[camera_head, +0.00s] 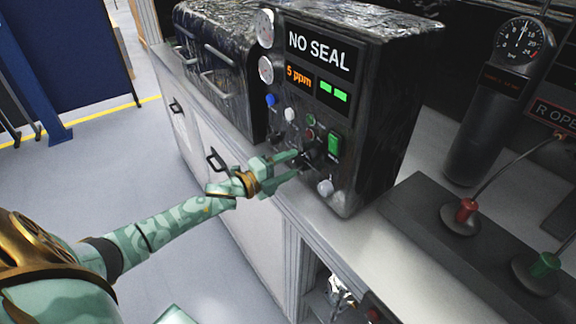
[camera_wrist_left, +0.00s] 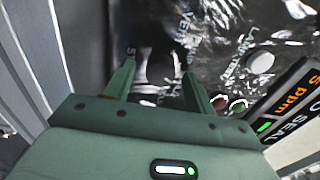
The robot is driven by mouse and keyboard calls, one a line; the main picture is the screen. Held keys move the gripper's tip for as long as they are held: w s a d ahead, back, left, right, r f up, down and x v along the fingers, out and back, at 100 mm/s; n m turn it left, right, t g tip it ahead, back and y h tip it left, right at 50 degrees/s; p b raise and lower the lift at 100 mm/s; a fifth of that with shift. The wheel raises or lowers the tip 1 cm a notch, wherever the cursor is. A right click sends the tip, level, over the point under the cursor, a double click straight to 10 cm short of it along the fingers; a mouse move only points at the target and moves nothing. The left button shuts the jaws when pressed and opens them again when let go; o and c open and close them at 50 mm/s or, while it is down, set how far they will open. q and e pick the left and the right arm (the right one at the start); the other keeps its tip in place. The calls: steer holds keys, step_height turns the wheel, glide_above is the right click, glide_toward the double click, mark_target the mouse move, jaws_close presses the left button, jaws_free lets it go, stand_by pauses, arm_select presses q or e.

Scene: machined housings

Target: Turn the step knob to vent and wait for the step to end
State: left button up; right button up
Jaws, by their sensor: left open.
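The step knob (camera_wrist_left: 160,68) is a dark round knob on the front of the black machine (camera_head: 375,110). My left gripper (camera_head: 298,164) reaches the lower panel with its fingers open. In the left wrist view the gripper's fingers (camera_wrist_left: 158,72) stand on either side of the knob, with dark gaps beside it; whether they touch it I cannot tell. Panel lettering around the knob is partly readable, and its pointer position is not clear. The display (camera_head: 318,50) reads "NO SEAL", with "5 ppm" in orange and two green bars below. My right gripper is not in view.
A gauge cylinder (camera_head: 485,115) and red-topped (camera_head: 466,211) and green-topped (camera_head: 545,264) fittings stand right.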

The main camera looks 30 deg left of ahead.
arm_select(q)
steer(key=shift+w, duration=0.1)
steer(key=c, duration=1)
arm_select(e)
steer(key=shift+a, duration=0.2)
arm_select(q)
steer(key=shift+o, duration=0.2)
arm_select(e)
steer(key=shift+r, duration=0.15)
